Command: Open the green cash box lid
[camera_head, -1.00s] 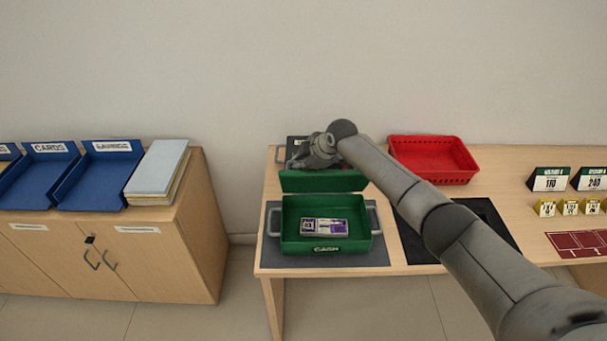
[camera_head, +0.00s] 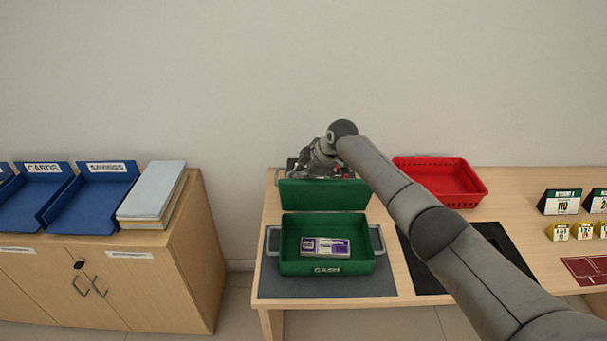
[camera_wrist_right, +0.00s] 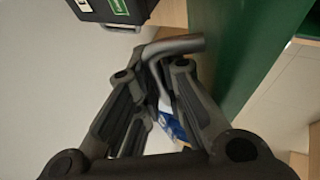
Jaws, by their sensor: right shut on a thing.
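The green cash box (camera_head: 327,267) sits on a dark mat, with a CASH label on its front and grey side handles. Its green lid (camera_head: 323,195) is raised and stands roughly upright at the back, so the inside is open to view. A purple-and-white bundle (camera_head: 325,246) lies inside. My right gripper (camera_head: 318,160) is behind the lid's top edge. In the right wrist view, its fingers (camera_wrist_right: 160,68) are shut on the lid's grey bar handle (camera_wrist_right: 178,46), beside the green lid (camera_wrist_right: 262,45). The fingertips are partly hidden. My left gripper is not in view.
A red basket (camera_head: 440,182) stands right of the lid, behind my right arm. Number cards (camera_head: 561,203) and yellow markers (camera_head: 558,232) are farther right. Blue trays (camera_head: 97,192) and stacked folders (camera_head: 152,190) lie on the left cabinet. A dark object (camera_wrist_right: 112,10) is near the gripper.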

